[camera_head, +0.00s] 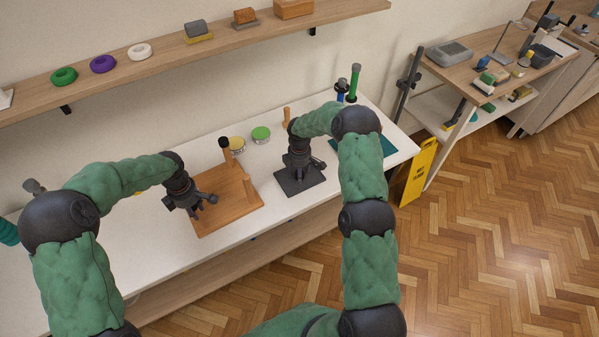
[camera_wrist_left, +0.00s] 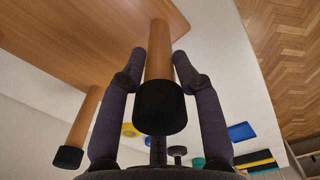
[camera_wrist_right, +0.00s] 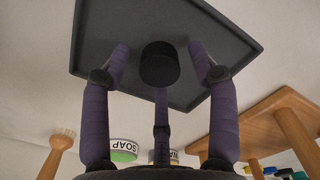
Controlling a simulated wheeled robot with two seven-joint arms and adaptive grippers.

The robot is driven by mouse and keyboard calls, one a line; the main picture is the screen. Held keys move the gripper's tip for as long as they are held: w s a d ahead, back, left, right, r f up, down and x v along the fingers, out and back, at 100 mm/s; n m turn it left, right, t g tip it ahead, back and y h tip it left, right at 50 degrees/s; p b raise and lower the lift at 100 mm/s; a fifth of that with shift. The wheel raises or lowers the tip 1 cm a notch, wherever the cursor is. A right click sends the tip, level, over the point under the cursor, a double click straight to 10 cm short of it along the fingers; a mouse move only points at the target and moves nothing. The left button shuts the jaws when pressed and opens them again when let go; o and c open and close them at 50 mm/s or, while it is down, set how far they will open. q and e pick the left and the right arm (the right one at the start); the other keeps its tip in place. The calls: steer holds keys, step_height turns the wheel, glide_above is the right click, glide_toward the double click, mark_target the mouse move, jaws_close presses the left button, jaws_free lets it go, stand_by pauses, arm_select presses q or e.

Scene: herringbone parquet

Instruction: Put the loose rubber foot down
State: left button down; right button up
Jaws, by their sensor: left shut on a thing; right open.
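A wooden stool lies upside down, its seat board (camera_head: 232,205) flat on the white table with its legs up. My left gripper (camera_head: 208,200) is shut on a stool leg (camera_wrist_left: 158,65), just by its black foot, as the left wrist view shows. The loose rubber foot (camera_wrist_right: 160,65), a short black cylinder, appears to rest on the dark tray (camera_wrist_right: 235,42). My right gripper (camera_wrist_right: 160,55) is open around it, fingers apart from its sides. In the head view, the gripper hides the foot.
A green-lidded tin (camera_head: 261,134) and a yellowish tin (camera_head: 237,145) stand behind the stool and tray. A wooden-handled brush (camera_head: 286,117) stands behind the tray (camera_head: 300,182). A teal mat (camera_head: 388,147) and upright tools (camera_head: 354,83) are at the right end.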

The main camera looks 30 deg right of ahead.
step_height(320, 180, up, 12)
stand_by(0.4)
arm_select(q)
steer(key=c, duration=0.5)
jaws_free()
steer(key=shift+c, duration=0.2)
arm_select(e)
steer(key=shift+f, duration=0.1)
arm_select(q)
steer(key=o, duration=0.5)
steer(key=shift+o, duration=0.2)
steer(key=shift+r, duration=0.1)
step_height(320, 180, up, 12)
steer(key=shift+f, duration=0.1)
